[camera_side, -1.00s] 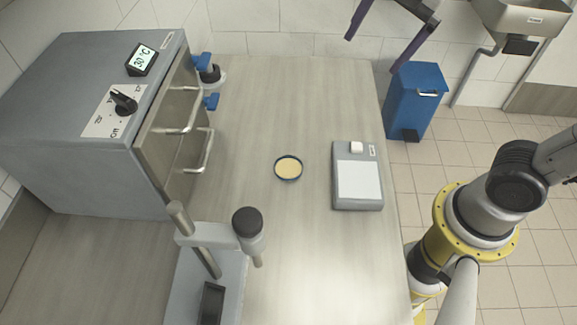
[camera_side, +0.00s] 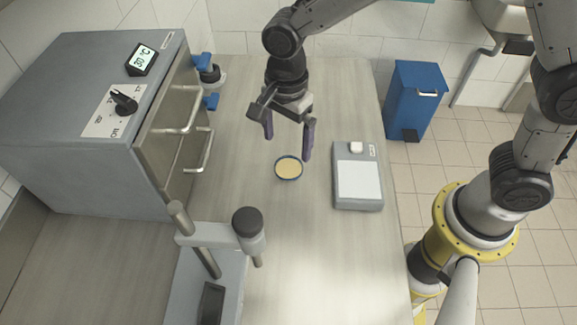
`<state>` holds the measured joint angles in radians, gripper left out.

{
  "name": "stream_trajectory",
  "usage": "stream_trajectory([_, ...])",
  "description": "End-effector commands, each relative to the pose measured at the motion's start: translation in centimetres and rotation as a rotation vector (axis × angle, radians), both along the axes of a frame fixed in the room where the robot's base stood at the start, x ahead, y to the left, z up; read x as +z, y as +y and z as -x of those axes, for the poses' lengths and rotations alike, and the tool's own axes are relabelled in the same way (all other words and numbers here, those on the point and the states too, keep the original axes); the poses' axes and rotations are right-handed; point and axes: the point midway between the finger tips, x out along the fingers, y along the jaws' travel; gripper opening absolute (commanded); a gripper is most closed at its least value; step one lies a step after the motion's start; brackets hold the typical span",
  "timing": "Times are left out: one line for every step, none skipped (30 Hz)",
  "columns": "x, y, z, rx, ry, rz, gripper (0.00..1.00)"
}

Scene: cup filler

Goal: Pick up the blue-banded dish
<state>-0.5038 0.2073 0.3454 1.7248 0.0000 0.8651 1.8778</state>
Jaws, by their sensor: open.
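The blue-banded dish (camera_side: 289,169) is a small round dish with a dark blue rim and a pale yellow content. It sits on the bench in the middle of the picture. My gripper (camera_side: 287,147) is open and empty, with purple fingers pointing down. Its fingertips show just behind the dish in the picture, one to its left and one to its right. I cannot tell how high above the bench they are. The dish is fully in view.
A grey scale (camera_side: 358,178) with a white plate lies right of the dish. A grey oven (camera_side: 90,120) with metal handles stands at the left. A press-like stand (camera_side: 212,255) is at the front left. A blue bin (camera_side: 416,100) stands on the floor. Bench in front of the dish is clear.

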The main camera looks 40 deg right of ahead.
Motion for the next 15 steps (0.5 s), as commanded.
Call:
stream_trajectory([-0.7,0.0,0.0,0.000,0.003,0.002,1.00])
stream_trajectory([-1.0,0.0,0.0,0.000,0.002,0.000,1.00])
stream_trajectory([-1.3,0.0,0.0,0.000,0.002,0.000,1.00])
stream_trajectory([-1.5,0.0,0.0,0.000,0.001,0.000,1.00])
stream_trajectory([-1.6,0.0,0.0,0.000,0.001,0.000,1.00])
stream_trajectory([-1.8,0.0,0.0,0.000,0.000,0.000,1.00])
stream_trajectory([-2.0,0.0,0.0,0.000,0.000,0.000,1.00])
stream_trajectory([-2.2,-0.1,0.1,0.000,0.001,0.000,1.00])
stream_trajectory([-2.6,-0.1,0.1,0.000,0.003,0.002,1.00])
stream_trajectory([-3.0,-0.1,0.2,0.000,0.003,0.002,1.00])
stream_trajectory([-3.4,-0.1,0.2,0.000,0.004,0.002,1.00])
stream_trajectory([-4.1,-0.2,0.3,0.000,0.004,0.002,1.00])
stream_trajectory([-4.5,-0.2,0.3,0.000,0.004,0.002,1.00])
stream_trajectory([-4.9,-0.2,0.4,0.000,0.004,0.002,1.00])
stream_trajectory([-5.5,-0.2,0.4,0.000,0.003,0.002,1.00])
